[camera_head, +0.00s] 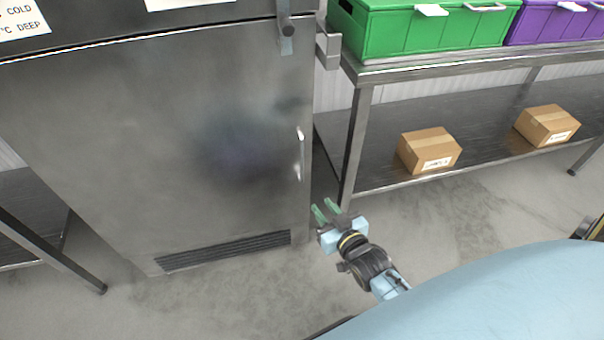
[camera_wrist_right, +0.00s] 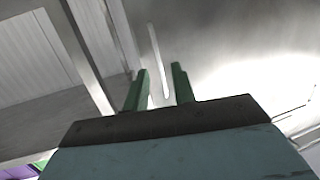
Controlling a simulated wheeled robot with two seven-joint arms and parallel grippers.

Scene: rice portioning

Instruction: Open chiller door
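The chiller door (camera_head: 180,130) is a large steel panel at the left of the head view, and it looks closed. Its upright bar handle (camera_head: 301,153) is near the door's right edge. My right gripper (camera_head: 326,208) has green fingers and is below and to the right of the handle, apart from it. In the right wrist view the two fingers (camera_wrist_right: 160,92) stand apart with nothing held between them. A thin pale upright bar, which looks like the handle (camera_wrist_right: 158,60), shows beyond the gap between them. My left gripper is not in view.
A steel rack (camera_head: 362,140) stands close to the chiller's right side. It holds a green crate (camera_head: 400,32) and a purple crate (camera_head: 560,25) on top, with cardboard boxes (camera_head: 428,150) below. A vent grille (camera_head: 225,250) is low on the chiller. The floor in front is clear.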

